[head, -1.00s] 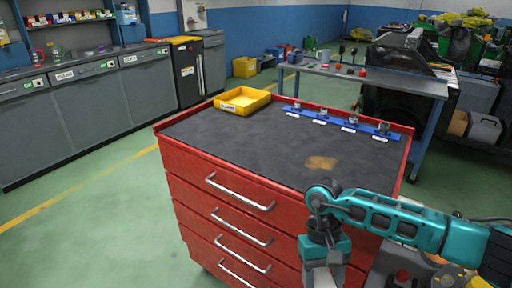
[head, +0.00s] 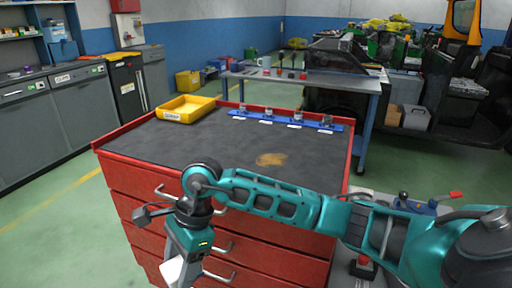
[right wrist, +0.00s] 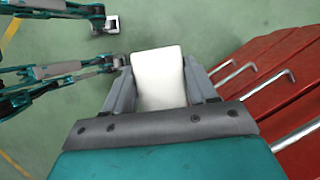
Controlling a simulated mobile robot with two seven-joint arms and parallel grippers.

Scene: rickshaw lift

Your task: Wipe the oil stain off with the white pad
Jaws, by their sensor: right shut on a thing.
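The oil stain (head: 271,159) is a brown-orange smear on the dark top of the red drawer cabinet (head: 125,164), towards its right part. My right gripper (right wrist: 158,85) is shut on the white pad (right wrist: 160,72), which sits between its two grey fingers. In the head view the pad (head: 173,272) shows partly at the bottom, below the arm and in front of the drawers. The pad is apart from the stain and lower than the cabinet top. My left gripper cannot be made out; teal links of mine show at the left in the right wrist view.
A yellow tray (head: 186,109) stands at the cabinet's back left corner. A blue rail (head: 285,121) with several small metal parts lies along the back edge. Red raised rims edge the top, and drawer handles (right wrist: 285,79) stick out in front. The middle of the top is clear.

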